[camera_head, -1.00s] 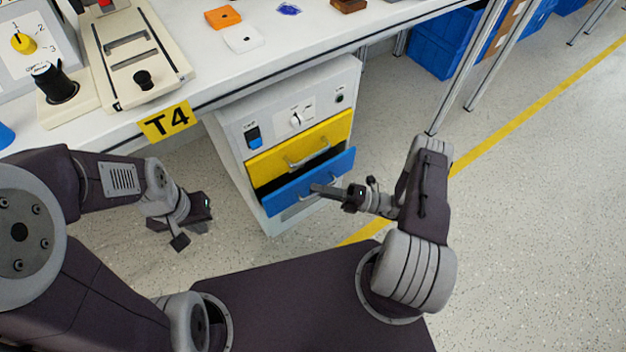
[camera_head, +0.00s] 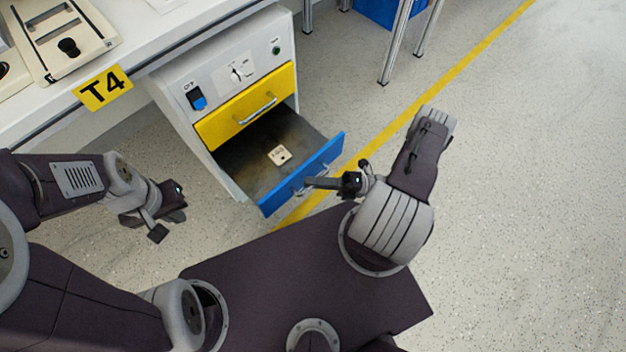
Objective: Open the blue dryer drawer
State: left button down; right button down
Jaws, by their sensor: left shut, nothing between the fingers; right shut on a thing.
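The blue dryer drawer (camera_head: 321,160) is the lower drawer of the grey cabinet (camera_head: 216,53). It stands pulled well out, and its dark inside shows, with a small cream-coloured piece (camera_head: 279,155) lying in it. My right gripper (camera_head: 312,183) is at the front of the blue drawer and is shut on its handle (camera_head: 299,189), which is partly hidden by the fingers. My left gripper (camera_head: 160,229) is shut and empty, to the left of the cabinet and apart from it.
The yellow drawer (camera_head: 246,106) above is closed. Switches and a knob (camera_head: 237,74) sit on the cabinet's top panel. A white table (camera_head: 150,40) with a T4 label (camera_head: 103,88) stands at the left. The floor to the right is clear.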

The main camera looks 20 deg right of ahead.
dwell(0.3)
jog(key=c, duration=1.7)
grip_release()
jog(key=shift+c, duration=0.2)
jog(key=v, duration=0.9)
jog(key=shift+p, duration=0.35)
